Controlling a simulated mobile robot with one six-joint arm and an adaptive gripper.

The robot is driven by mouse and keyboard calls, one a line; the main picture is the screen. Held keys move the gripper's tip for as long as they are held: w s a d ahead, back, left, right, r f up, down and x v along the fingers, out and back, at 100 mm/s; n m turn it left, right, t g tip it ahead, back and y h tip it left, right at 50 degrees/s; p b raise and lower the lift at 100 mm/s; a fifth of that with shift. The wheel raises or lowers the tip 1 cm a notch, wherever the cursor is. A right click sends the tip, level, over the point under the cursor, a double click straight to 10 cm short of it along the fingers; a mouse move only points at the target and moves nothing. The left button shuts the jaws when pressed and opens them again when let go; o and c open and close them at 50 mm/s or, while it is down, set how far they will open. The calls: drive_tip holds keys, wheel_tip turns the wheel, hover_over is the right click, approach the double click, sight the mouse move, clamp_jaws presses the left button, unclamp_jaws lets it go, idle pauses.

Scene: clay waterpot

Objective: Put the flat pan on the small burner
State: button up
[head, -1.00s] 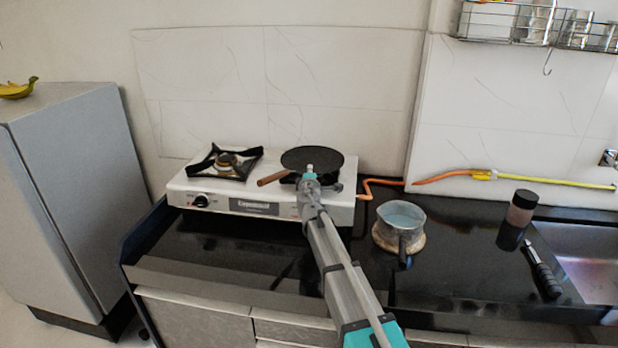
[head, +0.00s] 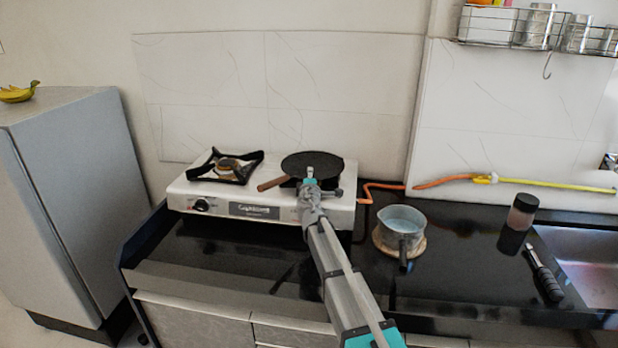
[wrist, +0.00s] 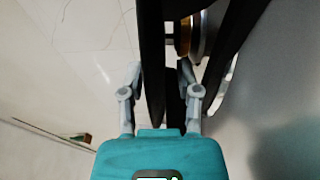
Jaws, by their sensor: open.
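The flat pan (head: 308,162) is a dark round disc with a brown handle (head: 272,184) pointing left. In the head view it lies over the right burner of a white stove (head: 190,187). The left burner (head: 229,168) is bare, with a black grate; I cannot tell which burner is the smaller. My gripper (head: 310,175) is at the pan's front edge, partly covering it. In the wrist view my gripper (wrist: 160,68) is open, with dark bars between and beside its fingers. I cannot tell whether these are pan or grate, or whether the gripper touches the pan.
A metal pot (head: 404,229) stands on a round wooden board right of the stove. A dark-lidded jar (head: 519,212) and a black-handled tool (head: 544,272) are near the sink (head: 592,258). An orange-yellow hose (head: 455,180) runs along the wall. The counter before the stove is clear.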

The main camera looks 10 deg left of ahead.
drive_tip(key=shift+r, duration=0.15)
drive_tip(key=s, duration=0.4)
drive_tip(key=s+d, duration=0.1)
drive_tip(key=s, duration=0.7)
drive_tip(key=shift+d+f, duration=0.2)
